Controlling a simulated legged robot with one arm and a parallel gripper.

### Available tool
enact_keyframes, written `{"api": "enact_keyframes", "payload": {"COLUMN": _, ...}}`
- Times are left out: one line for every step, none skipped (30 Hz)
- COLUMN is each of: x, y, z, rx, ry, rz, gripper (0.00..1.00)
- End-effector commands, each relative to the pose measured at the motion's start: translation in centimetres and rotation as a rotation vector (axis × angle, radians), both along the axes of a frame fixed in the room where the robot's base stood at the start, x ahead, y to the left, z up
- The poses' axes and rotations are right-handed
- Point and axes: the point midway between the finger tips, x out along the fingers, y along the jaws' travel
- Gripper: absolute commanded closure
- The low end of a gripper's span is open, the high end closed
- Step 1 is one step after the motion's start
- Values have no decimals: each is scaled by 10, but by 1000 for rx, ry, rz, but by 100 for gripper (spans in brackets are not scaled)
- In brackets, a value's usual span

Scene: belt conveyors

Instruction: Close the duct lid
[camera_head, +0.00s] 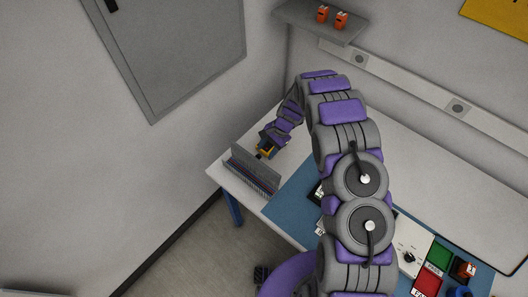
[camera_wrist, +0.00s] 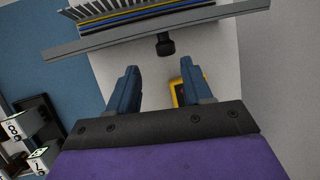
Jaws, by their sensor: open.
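The grey cable duct (camera_head: 251,181) stands at the left end of the table, with slotted sides and coloured wires showing inside. Its grey lid (camera_head: 262,167) stands raised along the side nearer my gripper, leaving the wires uncovered. In the wrist view the lid (camera_wrist: 110,38) is a long grey strip across the top, with a black knob (camera_wrist: 165,44) sticking out toward me. The wires (camera_wrist: 140,17) show beyond it. My gripper (camera_wrist: 160,84) is open and empty, its two blue-grey fingers short of the knob and apart from it. In the head view my gripper (camera_head: 269,146) is small and partly hidden.
A yellow-edged object (camera_wrist: 178,93) lies beside and partly behind the right finger. A blue mat (camera_head: 291,206) covers the table's middle, with green and red buttons (camera_head: 438,256) at right. A wall shelf (camera_head: 318,30) holds two orange items.

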Motion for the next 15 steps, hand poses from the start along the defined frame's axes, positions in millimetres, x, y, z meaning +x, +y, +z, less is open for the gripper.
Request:
{"api": "enact_keyframes", "payload": {"x": -2, "y": 6, "z": -7, "rx": -4, "ry": 2, "rz": 3, "gripper": 50}}
{"api": "enact_keyframes", "payload": {"x": -3, "y": 9, "z": -10, "rx": -4, "ry": 3, "rz": 3, "gripper": 50}}
{"api": "enact_keyframes", "payload": {"x": -3, "y": 11, "z": -13, "rx": -5, "ry": 2, "rz": 3, "gripper": 50}}
{"api": "enact_keyframes", "payload": {"x": -4, "y": 13, "z": -15, "rx": -6, "ry": 2, "rz": 2, "gripper": 50}}
{"api": "enact_keyframes", "payload": {"x": -4, "y": 15, "z": -17, "rx": -8, "ry": 2, "rz": 3, "gripper": 50}}
{"api": "enact_keyframes", "payload": {"x": -4, "y": 17, "z": -18, "rx": -9, "ry": 2, "rz": 4, "gripper": 50}}
{"api": "enact_keyframes", "payload": {"x": -4, "y": 18, "z": -19, "rx": -9, "ry": 2, "rz": 4, "gripper": 50}}
{"api": "enact_keyframes", "payload": {"x": -4, "y": 18, "z": -20, "rx": -10, "ry": 1, "rz": 3, "gripper": 50}}
{"api": "enact_keyframes", "payload": {"x": -4, "y": 18, "z": -20, "rx": -9, "ry": 0, "rz": 3, "gripper": 50}}
{"api": "enact_keyframes", "payload": {"x": -4, "y": 17, "z": -20, "rx": -8, "ry": 1, "rz": 3, "gripper": 50}}
{"api": "enact_keyframes", "payload": {"x": -4, "y": 16, "z": -20, "rx": -8, "ry": 1, "rz": 3, "gripper": 50}}
{"api": "enact_keyframes", "payload": {"x": -4, "y": 15, "z": -19, "rx": -5, "ry": 0, "rz": 2, "gripper": 50}}
{"api": "enact_keyframes", "payload": {"x": -4, "y": 14, "z": -19, "rx": -4, "ry": 0, "rz": 2, "gripper": 50}}
{"api": "enact_keyframes", "payload": {"x": -4, "y": 13, "z": -19, "rx": -4, "ry": 0, "rz": 2, "gripper": 50}}
{"api": "enact_keyframes", "payload": {"x": -4, "y": 12, "z": -19, "rx": -3, "ry": 0, "rz": 3, "gripper": 50}}
